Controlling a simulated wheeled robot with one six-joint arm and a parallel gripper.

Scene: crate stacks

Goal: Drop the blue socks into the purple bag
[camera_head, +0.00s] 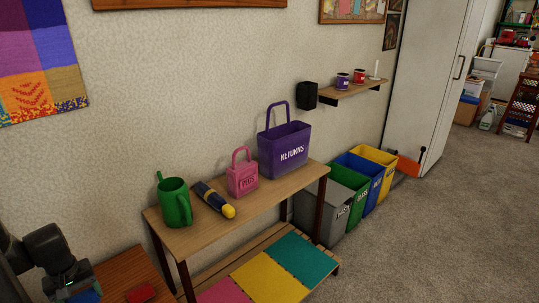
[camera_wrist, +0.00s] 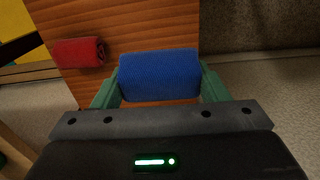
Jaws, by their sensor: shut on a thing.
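The blue socks (camera_wrist: 160,76) are a rolled, ribbed bundle in the wrist view. My gripper (camera_wrist: 159,88) is shut on them, with a green finger at each side. A wooden surface lies below them; I cannot tell whether the socks touch it. In the head view my gripper (camera_head: 82,292) is at the bottom left, and only a sliver of blue shows there. The purple bag (camera_head: 284,150), with a raised handle and white lettering, stands upright at the right end of the wooden bench. Its inside is mostly hidden.
A red rolled bundle (camera_wrist: 79,52) lies on the wooden table (camera_head: 122,272) beside the socks.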

